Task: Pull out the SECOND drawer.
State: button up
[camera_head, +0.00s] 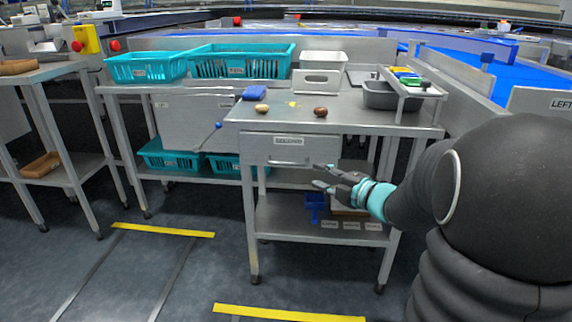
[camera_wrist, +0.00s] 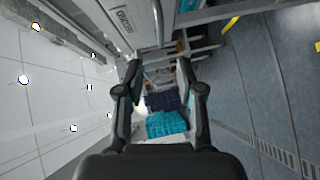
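The SECOND drawer (camera_head: 262,150) is a grey metal front under the top of the middle steel table, with a white label and a thin handle low on its face. It looks shut. Its label, turned sideways, also shows at the top of the wrist view, on the drawer front (camera_wrist: 108,9). My gripper (camera_head: 318,176) is open and empty, in front of the table just below and right of the drawer's lower right corner. In the wrist view its two fingers (camera_wrist: 160,66) are spread apart with the drawer edge beyond. I see no contact with the handle.
A lower shelf (camera_head: 285,222) holds a blue item (camera_head: 315,205). The floor in front is clear.

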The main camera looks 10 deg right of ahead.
aim_at(291, 164)
jog(key=x, duration=1.3)
jog(key=shift+w, duration=0.1)
